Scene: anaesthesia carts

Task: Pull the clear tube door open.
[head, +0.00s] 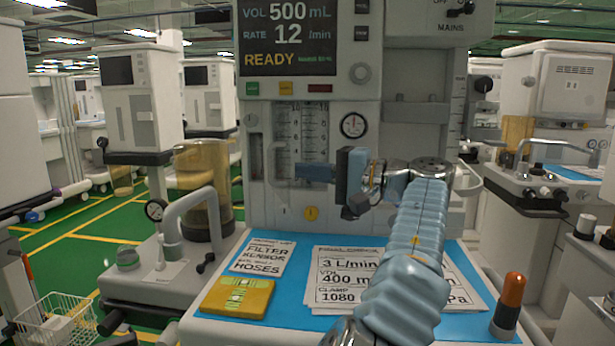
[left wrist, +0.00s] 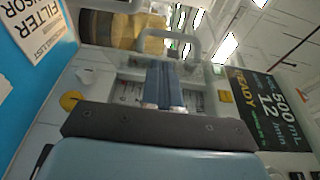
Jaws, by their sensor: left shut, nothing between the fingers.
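The clear tube door (head: 305,140) is a see-through panel over the flow tubes on the front of the anaesthesia machine, below its screen. I cannot tell whether it stands ajar. My left gripper (head: 300,172) reaches in front of the panel's lower part, fingers pointing left. Its blue fingers are shut together with nothing between them. They hide part of the panel. In the left wrist view the shut fingers (left wrist: 165,85) lie across the panel area; I cannot tell whether they touch it. My right gripper is not in view.
A grey curved pipe (head: 178,215) stands at left.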

